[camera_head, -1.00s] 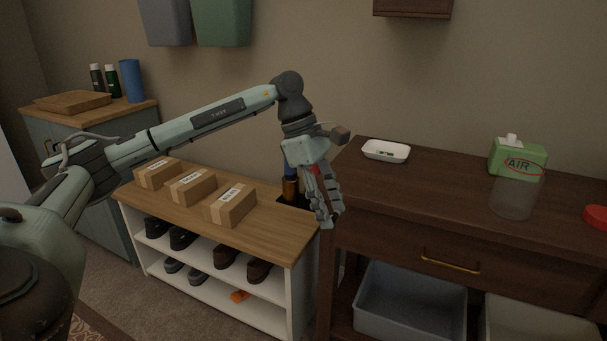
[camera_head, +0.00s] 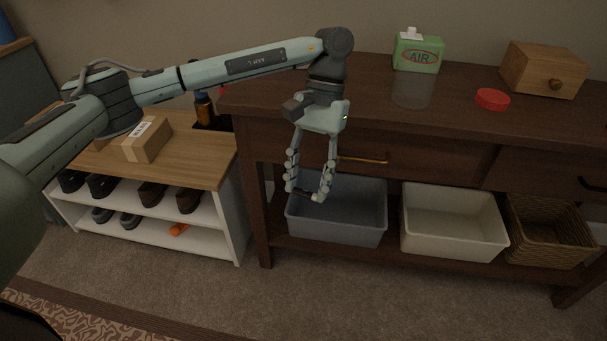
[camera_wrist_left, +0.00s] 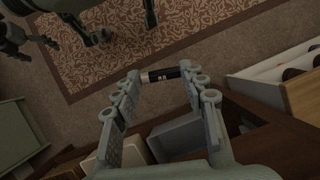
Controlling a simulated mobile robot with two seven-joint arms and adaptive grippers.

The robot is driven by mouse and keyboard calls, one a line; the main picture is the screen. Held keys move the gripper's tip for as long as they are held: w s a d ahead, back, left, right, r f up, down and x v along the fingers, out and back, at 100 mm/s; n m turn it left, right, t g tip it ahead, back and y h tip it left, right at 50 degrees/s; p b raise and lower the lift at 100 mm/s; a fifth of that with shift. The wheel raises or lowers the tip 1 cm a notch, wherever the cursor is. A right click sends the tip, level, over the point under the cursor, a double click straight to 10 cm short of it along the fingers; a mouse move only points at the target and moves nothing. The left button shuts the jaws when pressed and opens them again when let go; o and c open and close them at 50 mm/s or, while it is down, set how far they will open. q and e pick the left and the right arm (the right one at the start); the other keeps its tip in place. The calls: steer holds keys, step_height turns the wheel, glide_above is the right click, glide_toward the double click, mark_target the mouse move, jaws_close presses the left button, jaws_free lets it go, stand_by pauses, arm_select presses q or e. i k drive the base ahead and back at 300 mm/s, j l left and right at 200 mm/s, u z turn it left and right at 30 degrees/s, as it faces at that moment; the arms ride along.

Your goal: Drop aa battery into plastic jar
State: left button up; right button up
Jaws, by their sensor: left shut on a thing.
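My left gripper (camera_head: 309,195) is shut on the AA battery and hangs in front of the dark wooden console table, over the grey bin. The battery (camera_wrist_left: 162,75) shows in the left wrist view as a small dark cylinder with a pale end, lying crosswise between the fingertips. In the head view it is small and mostly hidden by the fingers. The clear plastic jar (camera_head: 412,91) stands on the table top, lidless, to the right of and beyond my gripper. My right gripper is not in view.
A green AIR tissue box (camera_head: 418,54) stands behind the jar. A red lid (camera_head: 492,99) and a small wooden drawer box (camera_head: 543,70) are to its right. Below are a grey bin (camera_head: 358,232), a white bin (camera_head: 455,240) and a basket (camera_head: 547,240). The shoe shelf (camera_head: 205,163) is left.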

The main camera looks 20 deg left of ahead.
mark_target(419, 104)
steer(key=i+l, duration=0.15)
steer(key=l, duration=0.25)
steer(key=i+l, duration=0.15)
steer(key=l, duration=0.25)
steer(key=i+l, duration=0.15)
steer(key=l, duration=0.25)
